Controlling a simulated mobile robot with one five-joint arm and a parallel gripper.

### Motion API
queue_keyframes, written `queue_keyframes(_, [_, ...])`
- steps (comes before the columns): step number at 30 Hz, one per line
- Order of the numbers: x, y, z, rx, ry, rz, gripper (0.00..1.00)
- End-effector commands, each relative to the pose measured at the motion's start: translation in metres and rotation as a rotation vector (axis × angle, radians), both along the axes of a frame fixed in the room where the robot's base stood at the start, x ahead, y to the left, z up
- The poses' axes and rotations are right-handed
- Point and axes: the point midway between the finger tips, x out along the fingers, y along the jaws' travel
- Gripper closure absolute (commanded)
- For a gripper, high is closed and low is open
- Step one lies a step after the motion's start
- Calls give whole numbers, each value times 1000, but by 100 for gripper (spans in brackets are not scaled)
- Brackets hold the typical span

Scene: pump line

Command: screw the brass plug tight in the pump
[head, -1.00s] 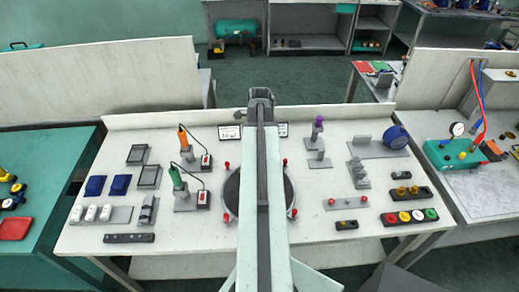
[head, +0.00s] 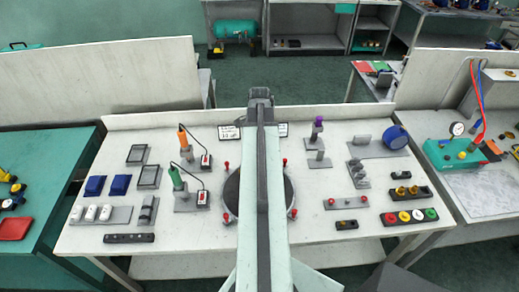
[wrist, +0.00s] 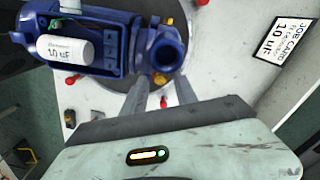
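In the head view brass-coloured fittings (head: 406,189) sit in a dark holder at the right, and a small dark block (head: 346,225) holds a brass-coloured piece. My arm hides the pump there.
Red knobs (head: 292,214) stand around the round plate (head: 231,194). Two corded drivers, orange (head: 183,138) and green (head: 176,178), stand to its left. A holder with coloured caps (head: 410,216) is at the right front. A job card (wrist: 287,38) lies beyond the pump.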

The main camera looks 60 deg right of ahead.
Motion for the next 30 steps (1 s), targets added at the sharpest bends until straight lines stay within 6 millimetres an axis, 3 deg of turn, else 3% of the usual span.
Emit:
queue_keyframes(5, [0,0,0,0,0,181,65])
queue_keyframes(20, [1,2,0,2,0,185,66])
queue_keyframes(24, [1,2,0,3,1,185,100])
queue_keyframes(30, [1,2,0,3,1,184,100])
